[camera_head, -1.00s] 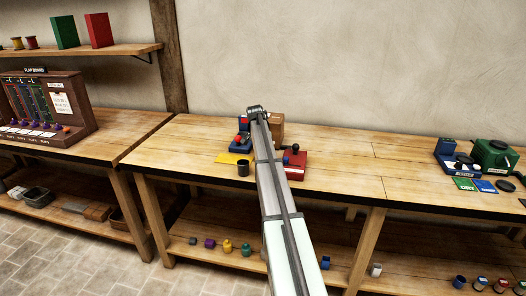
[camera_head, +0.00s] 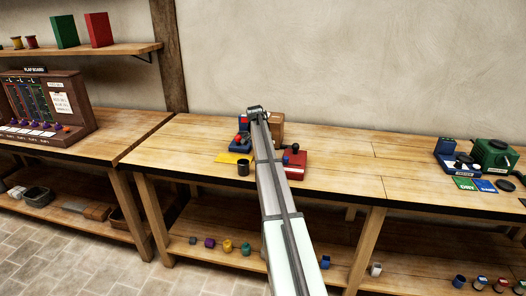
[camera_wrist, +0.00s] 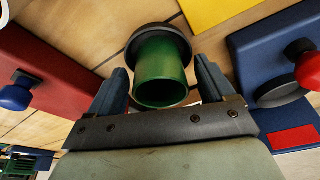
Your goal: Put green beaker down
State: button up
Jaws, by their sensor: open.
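The green beaker (camera_wrist: 160,72) is in the wrist view, its open mouth towards the camera. My gripper (camera_wrist: 163,84) is open, with one finger on each side of the beaker and a gap showing beside it. A black round cup (camera_wrist: 150,33) shows just beyond the beaker; I cannot tell whether the beaker stands in it or in front of it. A dark cup (camera_head: 243,168) also stands on the bench in the head view. There my arm hides the gripper and the green beaker.
A red device (camera_wrist: 40,75) with a blue knob is left of the gripper, a blue device (camera_wrist: 285,60) with a red knob right. A yellow sheet (camera_wrist: 215,12) lies beyond. In the head view, the bench (camera_head: 345,160) right of my arm has free room before the green machine (camera_head: 494,156).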

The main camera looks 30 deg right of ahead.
jog(key=v, duration=1.2)
jog(key=shift+a, duration=0.1)
